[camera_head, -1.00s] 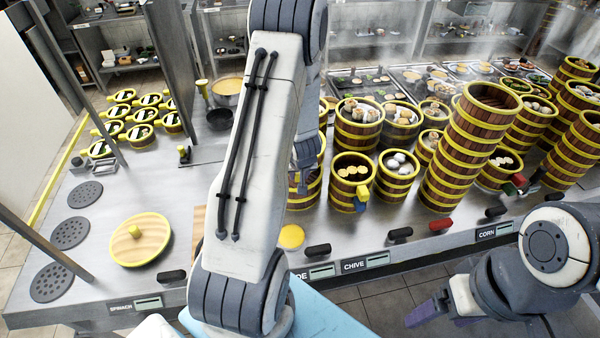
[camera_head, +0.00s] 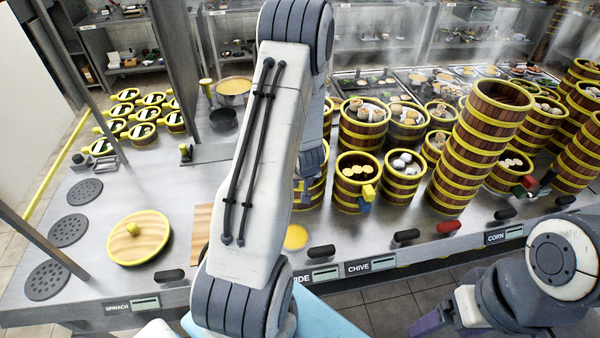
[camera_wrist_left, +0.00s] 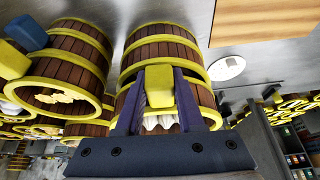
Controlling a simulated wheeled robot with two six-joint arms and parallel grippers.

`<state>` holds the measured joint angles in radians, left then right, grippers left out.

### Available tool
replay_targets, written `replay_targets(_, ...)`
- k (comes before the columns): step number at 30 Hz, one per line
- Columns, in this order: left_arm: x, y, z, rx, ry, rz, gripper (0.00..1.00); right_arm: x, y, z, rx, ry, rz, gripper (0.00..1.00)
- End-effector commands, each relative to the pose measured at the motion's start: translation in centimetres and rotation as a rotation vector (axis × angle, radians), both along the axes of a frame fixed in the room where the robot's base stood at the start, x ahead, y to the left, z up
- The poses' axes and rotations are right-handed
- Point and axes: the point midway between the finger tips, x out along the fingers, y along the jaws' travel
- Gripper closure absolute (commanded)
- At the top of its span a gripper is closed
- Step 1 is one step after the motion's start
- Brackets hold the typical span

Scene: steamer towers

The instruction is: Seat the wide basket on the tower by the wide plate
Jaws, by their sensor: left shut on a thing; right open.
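The counter label whose visible letters read "IDE" (camera_head: 322,275) is on the front edge, partly hidden by my left arm. The tower behind it (camera_head: 312,192) is wooden with yellow bands and mostly hidden by that arm. In the left wrist view my left gripper (camera_wrist_left: 160,82) is shut on the yellow tab of a basket (camera_wrist_left: 133,100) holding white dumplings. That basket lines up with the banded tower body (camera_wrist_left: 160,48); whether it rests fully on it I cannot tell. My right gripper (camera_head: 428,322) is open and empty low in front of the counter.
A neighbouring tower (camera_head: 352,192) with yellow and blue tabs stands close on the right, then one with white buns (camera_head: 400,185). A tall stack (camera_head: 470,150) leans farther right. A round yellow-rimmed lid (camera_head: 138,255) lies left, with free counter around it.

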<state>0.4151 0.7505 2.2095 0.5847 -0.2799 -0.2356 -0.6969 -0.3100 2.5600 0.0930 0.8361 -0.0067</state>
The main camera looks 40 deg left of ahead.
Motion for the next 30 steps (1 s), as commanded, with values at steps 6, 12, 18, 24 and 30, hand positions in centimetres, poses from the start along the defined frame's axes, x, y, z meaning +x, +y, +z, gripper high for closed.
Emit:
replay_targets(6, 0.1, 0.0, 0.1, 0.001, -0.001, 0.0, 1.0, 0.0, 0.0, 0.0, 0.0, 0.0, 0.0, 0.2)
replay_targets(12, 0.1, 0.0, 0.1, 0.001, -0.001, 0.0, 1.0, 0.0, 0.0, 0.0, 0.0, 0.0, 0.0, 0.2)
replay_targets(18, 0.1, 0.0, -0.2, 0.001, -0.001, 0.0, 1.0, 0.0, 0.0, -0.2, 0.0, 0.0, 0.0, 0.2)
replay_targets(24, 0.1, 0.0, -0.6, 0.002, -0.001, -0.001, 1.0, 0.0, 0.0, -0.6, 0.0, 0.0, 0.0, 0.2)
replay_targets(30, 0.1, 0.0, -0.9, 0.002, -0.001, -0.001, 1.0, 0.0, 0.0, -0.9, 0.0, 0.0, 0.0, 0.2)
